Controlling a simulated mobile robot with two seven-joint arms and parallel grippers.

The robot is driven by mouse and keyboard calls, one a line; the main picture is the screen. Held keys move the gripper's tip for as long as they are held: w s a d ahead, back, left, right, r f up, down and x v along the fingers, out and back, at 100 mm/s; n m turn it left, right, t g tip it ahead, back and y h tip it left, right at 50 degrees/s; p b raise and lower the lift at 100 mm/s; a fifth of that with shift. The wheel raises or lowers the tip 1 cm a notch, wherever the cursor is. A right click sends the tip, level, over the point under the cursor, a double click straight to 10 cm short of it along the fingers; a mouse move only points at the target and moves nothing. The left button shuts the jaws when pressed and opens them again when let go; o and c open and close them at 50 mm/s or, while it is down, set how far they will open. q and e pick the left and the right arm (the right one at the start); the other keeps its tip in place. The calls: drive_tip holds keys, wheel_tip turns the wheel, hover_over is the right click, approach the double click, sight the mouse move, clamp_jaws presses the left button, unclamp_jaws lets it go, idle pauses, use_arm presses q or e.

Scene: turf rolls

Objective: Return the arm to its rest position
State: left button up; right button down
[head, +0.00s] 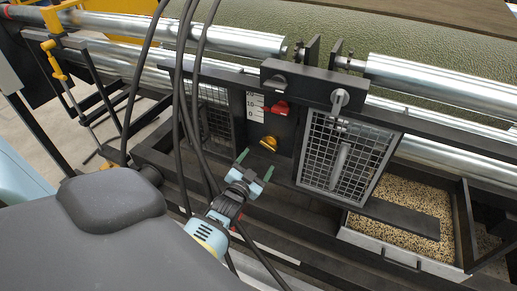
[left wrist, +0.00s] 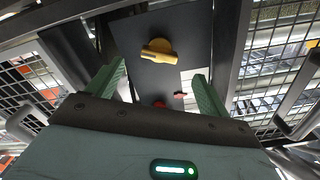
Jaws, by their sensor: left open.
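My left gripper (head: 256,165) is in the middle of the head view, below a dark panel with a yellow knob (head: 269,143) and a red knob (head: 280,108). Its two green fingers are spread apart with nothing between them. In the left wrist view the open fingers (left wrist: 160,90) frame the dark panel, with the yellow knob (left wrist: 158,50) beyond them and apart from them. A red part (left wrist: 160,104) shows lower between the fingers. My right gripper is in neither view.
A mesh guard door (head: 345,157) stands right of the panel. A tray of grain-like pellets (head: 405,212) lies below it at the right. Steel rollers (head: 440,85) run across the back. Black cables (head: 187,90) hang close to my left arm. A yellow frame (head: 70,20) stands at upper left.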

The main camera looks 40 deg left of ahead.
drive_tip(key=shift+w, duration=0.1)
use_arm(q)
drive_tip(key=s+d+f+g+h+p, duration=0.1)
drive_tip(key=s+d, duration=0.5)
drive_tip(key=s, duration=0.7)
drive_tip(key=s+d+f+g+h+p, duration=0.1)
drive_tip(key=s+d+g+h+p, duration=0.2)
drive_tip(key=s, duration=1)
drive_tip(key=s+d+f+g+h+p, duration=0.1)
drive_tip(key=s+d+g+p, duration=0.3)
drive_tip(key=s+d, duration=0.5)
drive_tip(key=s+h, duration=0.1)
drive_tip(key=s, duration=0.3)
drive_tip(key=shift+s+d+g, duration=0.15)
drive_tip(key=shift+d+g, duration=0.05)
drive_tip(key=shift+g, duration=0.1)
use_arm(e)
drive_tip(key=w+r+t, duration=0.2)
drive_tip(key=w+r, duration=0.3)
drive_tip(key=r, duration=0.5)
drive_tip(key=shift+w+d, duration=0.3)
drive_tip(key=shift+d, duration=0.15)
use_arm(q)
drive_tip(key=shift+f, duration=0.1)
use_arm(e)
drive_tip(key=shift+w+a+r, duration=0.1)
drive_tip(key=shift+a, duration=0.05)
